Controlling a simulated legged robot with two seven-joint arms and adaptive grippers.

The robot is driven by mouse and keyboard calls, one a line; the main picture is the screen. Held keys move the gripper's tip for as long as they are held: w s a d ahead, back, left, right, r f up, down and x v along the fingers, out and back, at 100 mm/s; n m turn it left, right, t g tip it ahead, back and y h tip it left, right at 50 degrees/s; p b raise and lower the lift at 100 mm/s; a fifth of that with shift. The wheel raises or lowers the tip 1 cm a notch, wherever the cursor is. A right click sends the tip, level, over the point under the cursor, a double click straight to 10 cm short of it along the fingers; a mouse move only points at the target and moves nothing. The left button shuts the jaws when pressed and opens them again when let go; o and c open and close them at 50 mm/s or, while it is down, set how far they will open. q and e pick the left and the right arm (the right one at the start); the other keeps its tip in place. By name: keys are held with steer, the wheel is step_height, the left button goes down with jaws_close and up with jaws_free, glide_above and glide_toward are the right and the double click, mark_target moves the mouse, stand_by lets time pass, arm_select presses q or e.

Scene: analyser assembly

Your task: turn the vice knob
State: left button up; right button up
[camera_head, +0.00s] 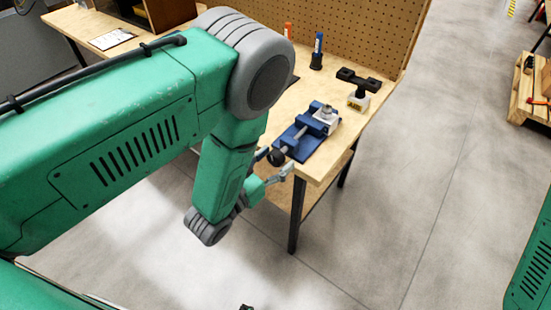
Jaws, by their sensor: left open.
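The blue vice (303,145) sits on the wooden workbench (322,163) near its front edge, with a small metal part (326,115) at its far end. Its dark round knob (276,157) is at the near end of the screw, facing my left arm. My left gripper (276,165) is open at the bench edge, with its fingers close to the knob, one on either side of it in the picture. I cannot tell whether they touch it. My left arm hides part of the bench. My right gripper is out of view.
A black T-shaped tool on a stand (358,85), a blue marker-like item in a dark holder (317,52) and an orange one (288,30) stand farther back on the bench. A pegboard (350,35) rises behind. Open floor (430,150) lies to the right.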

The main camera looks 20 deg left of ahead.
mark_target(275, 154)
arm_select(q)
steer(key=shift+r, duration=0.1)
steer(key=shift+r, duration=0.3)
step_height(275, 154, up, 9)
steer(key=shift+r, duration=0.1)
